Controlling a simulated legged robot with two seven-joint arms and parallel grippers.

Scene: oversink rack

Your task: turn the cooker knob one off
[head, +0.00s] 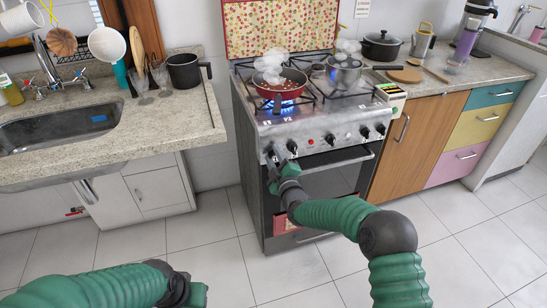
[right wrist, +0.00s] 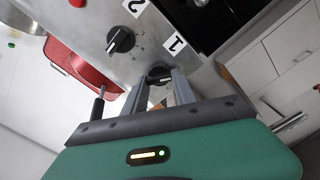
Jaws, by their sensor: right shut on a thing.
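The cooker (head: 312,134) stands in the middle of the head view with a row of dark knobs on its front panel. Cooker knob one (right wrist: 158,72) lies beside the label "1" in the right wrist view, a second knob (right wrist: 120,40) beside the label "2". My right gripper (head: 271,158) is at the left end of the panel. Its two grey fingers (right wrist: 161,84) are shut on knob one and partly hide it. A blue flame (head: 283,107) burns under the red pan (head: 280,87). My left arm shows at bottom left, but its fingers are out of sight.
A steaming pot (head: 344,72) stands on the back right of the hob. The oven handle (head: 338,162) runs below the knobs. A sink (head: 60,132) and counter are at the left, coloured drawers (head: 477,128) at the right. The floor in front is clear.

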